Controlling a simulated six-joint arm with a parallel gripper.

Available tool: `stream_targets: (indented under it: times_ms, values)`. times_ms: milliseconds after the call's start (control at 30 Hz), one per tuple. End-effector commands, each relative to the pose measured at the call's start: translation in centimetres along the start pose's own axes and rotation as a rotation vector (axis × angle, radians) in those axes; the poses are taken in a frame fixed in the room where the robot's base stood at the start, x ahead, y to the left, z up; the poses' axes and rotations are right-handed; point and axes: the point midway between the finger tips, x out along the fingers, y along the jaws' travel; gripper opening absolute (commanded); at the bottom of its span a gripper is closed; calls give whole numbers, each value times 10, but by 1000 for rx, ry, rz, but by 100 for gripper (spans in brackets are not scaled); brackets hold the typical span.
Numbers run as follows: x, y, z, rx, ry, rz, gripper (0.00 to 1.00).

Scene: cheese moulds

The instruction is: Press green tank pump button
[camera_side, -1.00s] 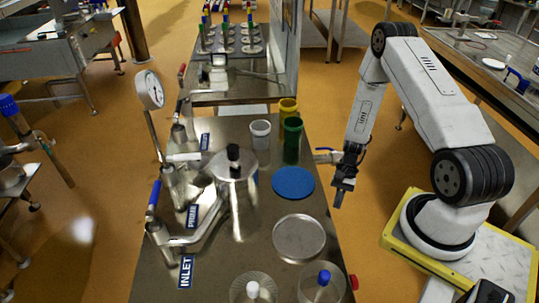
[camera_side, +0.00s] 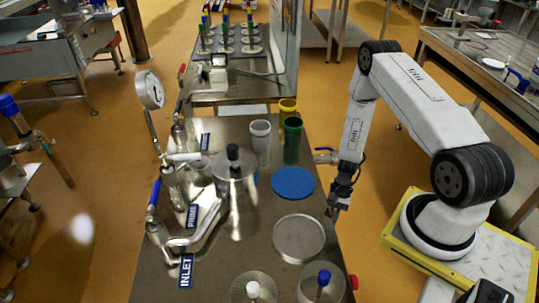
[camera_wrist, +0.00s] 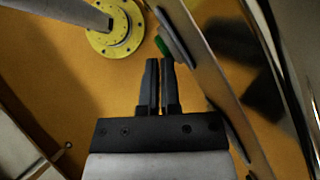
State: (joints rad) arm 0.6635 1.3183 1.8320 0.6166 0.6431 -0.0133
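My gripper (camera_side: 334,211) hangs beside the right edge of the steel table (camera_side: 317,268), pointing down. In the wrist view its two dark fingers (camera_wrist: 159,62) are together with only a thin gap and nothing between them. A small green piece (camera_wrist: 161,46) shows just beyond the fingertips, on or beside a long metal edge. It looks like the green button, but I cannot tell for sure. No green button shows on the table's right side in the side view. A red knob (camera_side: 353,282) sticks out from that side, nearer the camera.
A blue disc (camera_side: 293,183), a clear round dish (camera_side: 299,238), and green (camera_side: 292,141), yellow (camera_side: 287,107) and white (camera_side: 260,141) cups stand on the table. A valve handle (camera_side: 325,157) juts from its right edge. Open floor lies between table and arm base.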

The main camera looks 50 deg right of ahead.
Motion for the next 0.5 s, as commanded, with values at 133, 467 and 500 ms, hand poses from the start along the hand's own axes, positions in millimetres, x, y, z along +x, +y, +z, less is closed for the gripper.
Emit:
stream_targets:
  times_ms: [133, 467, 500]
  values:
    - [5, 3, 0, 4, 2, 7, 0]
    - [13, 3, -6, 4, 2, 8, 0]
    - [13, 3, -6, 4, 2, 8, 0]
